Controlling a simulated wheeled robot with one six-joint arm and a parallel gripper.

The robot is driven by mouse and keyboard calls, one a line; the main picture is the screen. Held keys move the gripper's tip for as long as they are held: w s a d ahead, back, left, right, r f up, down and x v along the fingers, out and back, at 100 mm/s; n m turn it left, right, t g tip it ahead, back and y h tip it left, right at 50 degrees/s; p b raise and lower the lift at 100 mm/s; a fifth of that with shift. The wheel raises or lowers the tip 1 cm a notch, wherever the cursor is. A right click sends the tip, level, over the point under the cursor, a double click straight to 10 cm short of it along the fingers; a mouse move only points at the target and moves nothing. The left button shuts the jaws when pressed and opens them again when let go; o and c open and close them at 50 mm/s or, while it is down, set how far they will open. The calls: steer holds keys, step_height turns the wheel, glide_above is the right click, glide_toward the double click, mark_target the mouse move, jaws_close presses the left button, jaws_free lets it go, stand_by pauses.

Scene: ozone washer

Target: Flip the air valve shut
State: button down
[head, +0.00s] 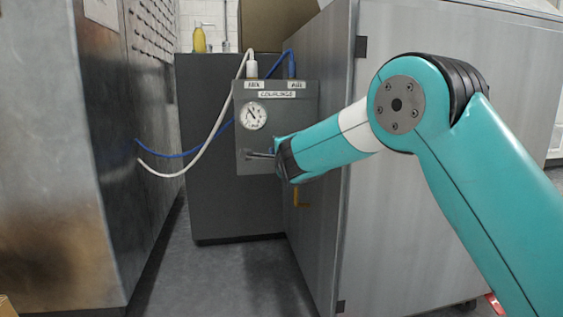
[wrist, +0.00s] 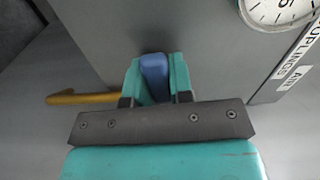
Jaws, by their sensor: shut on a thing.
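A grey panel (head: 277,100) carries a label reading COUPLINGS and one reading AIR above a round white gauge (head: 252,115). My gripper (head: 262,155) is at the lower part of this panel, below and slightly right of the gauge. In the wrist view, its two teal fingers (wrist: 156,66) are shut on a blue valve lever (wrist: 154,78), one finger on each side. The lever's base is mostly hidden, so I cannot tell how far it is turned. A yellow handle (wrist: 80,98) sticks out to the left in the wrist view, apart from the fingers.
A white hose (head: 213,135) and a blue hose (head: 178,155) hang left of the panel. A steel cabinet (head: 50,150) stands left, and grey doors stand behind my arm.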

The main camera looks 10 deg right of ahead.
steer(key=shift+r+m, duration=0.15)
steer(key=shift+m, duration=0.35)
steer(key=shift+d, duration=0.1)
steer(key=c, duration=1)
jaws_free()
steer(key=shift+s+r, duration=0.1)
steer(key=shift+s, duration=0.25)
steer(key=s+p, duration=0.1)
steer(key=s, duration=1.5)
steer(key=shift+s+a, duration=0.35)
steer(key=shift+a, duration=0.05)
